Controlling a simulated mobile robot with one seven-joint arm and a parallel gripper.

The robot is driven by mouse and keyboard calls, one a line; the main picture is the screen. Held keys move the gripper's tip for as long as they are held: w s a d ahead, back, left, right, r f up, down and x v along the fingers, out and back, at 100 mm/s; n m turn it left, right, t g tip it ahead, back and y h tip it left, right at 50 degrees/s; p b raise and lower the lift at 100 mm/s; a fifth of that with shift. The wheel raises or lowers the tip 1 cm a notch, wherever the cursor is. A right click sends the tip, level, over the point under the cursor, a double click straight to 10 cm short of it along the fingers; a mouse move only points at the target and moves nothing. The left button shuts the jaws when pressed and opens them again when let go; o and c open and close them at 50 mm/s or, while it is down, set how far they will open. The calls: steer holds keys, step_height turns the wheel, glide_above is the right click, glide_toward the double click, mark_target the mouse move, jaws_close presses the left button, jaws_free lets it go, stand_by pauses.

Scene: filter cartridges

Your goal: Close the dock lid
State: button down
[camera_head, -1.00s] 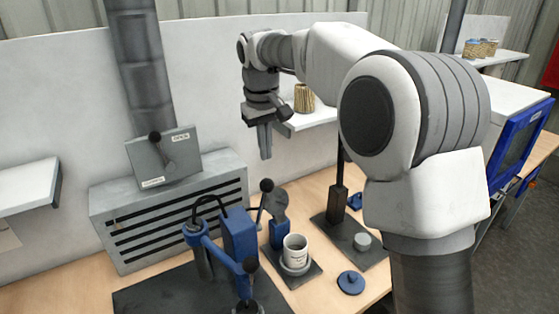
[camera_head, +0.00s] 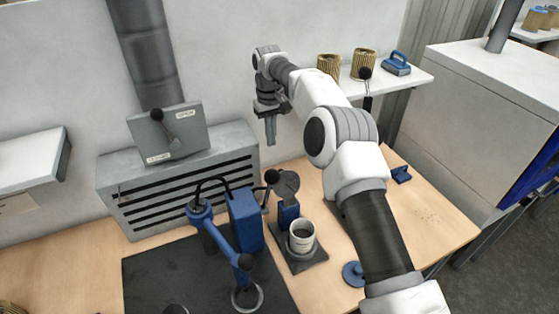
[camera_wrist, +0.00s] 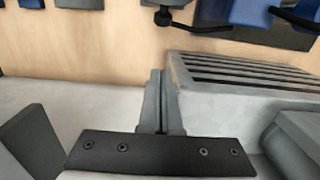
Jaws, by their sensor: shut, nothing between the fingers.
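The dock (camera_head: 297,256) is a dark plate with a blue post and a pale cup-shaped cartridge (camera_head: 302,240) standing upright on it. The round grey dock lid (camera_head: 286,186) stands raised at the blue post, behind the cartridge, so it is open. A black ball knob (camera_head: 271,177) is on its left side; a black knob (camera_wrist: 163,18) also shows at the top of the wrist view. My gripper (camera_head: 271,142) points down above and behind the lid, apart from it. Its fingers (camera_wrist: 159,75) are together and empty.
A blue press (camera_head: 243,222) stands on a dark mat left of the dock. A grey slatted box (camera_head: 182,195) with a tilted panel is behind it. A wall shelf (camera_head: 400,79) holds cartridges and a blue item. A blue disc (camera_head: 354,273) lies right of the dock.

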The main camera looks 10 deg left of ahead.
steer(key=s+d+f+p, duration=0.2)
steer(key=s+f, duration=0.1)
steer(key=f, duration=0.3)
steer(key=shift+s+d+f, duration=0.15)
steer(key=shift+d+f, duration=0.1)
steer(key=shift+f, duration=0.15)
stand_by(0.3)
stand_by(0.4)
steer(key=shift+s+d+r+t+b, duration=0.25)
steer(key=shift+t+b, duration=0.15)
steer(key=shift+b, duration=0.25)
